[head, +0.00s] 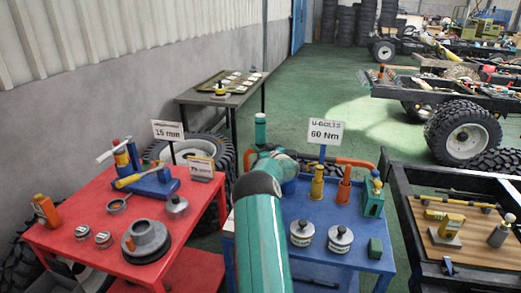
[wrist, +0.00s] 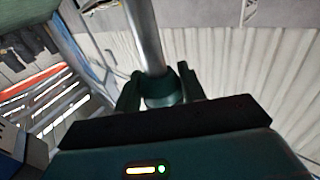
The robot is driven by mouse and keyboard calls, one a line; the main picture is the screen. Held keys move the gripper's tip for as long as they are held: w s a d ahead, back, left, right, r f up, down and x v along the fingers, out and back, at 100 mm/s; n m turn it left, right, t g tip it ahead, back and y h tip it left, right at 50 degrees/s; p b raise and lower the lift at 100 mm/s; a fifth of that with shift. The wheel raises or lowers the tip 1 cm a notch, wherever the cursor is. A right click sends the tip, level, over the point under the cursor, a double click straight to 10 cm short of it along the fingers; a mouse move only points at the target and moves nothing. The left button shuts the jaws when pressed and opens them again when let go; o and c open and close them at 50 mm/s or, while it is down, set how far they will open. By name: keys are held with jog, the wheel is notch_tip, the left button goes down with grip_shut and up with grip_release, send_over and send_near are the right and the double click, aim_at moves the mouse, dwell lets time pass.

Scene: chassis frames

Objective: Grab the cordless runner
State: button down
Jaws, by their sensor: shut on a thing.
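In the wrist view my gripper (wrist: 158,88) is shut on a tool. A dark green collar (wrist: 161,97) of it sits between the two fingers, and a smooth grey metal shaft (wrist: 144,38) rises from the collar to the top edge. The rest of the tool is hidden behind the gripper body, so I cannot tell from this part whether it is the cordless runner. In the head view my teal arm hides the gripper. A green upright tool (head: 373,197) stands at the right of the blue cart (head: 345,262).
The red cart (head: 75,235) on the left holds a blue-and-yellow fixture (head: 148,182), tins and a grey flanged part (head: 147,240). Two lidded tins (head: 340,239) and orange-handled tools stand on the blue cart. A dark chassis frame (head: 420,180) is at right. Green floor (head: 325,95) is open behind.

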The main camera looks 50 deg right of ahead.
jog(key=shift+r, duration=0.15)
jog(key=shift+r, duration=0.1)
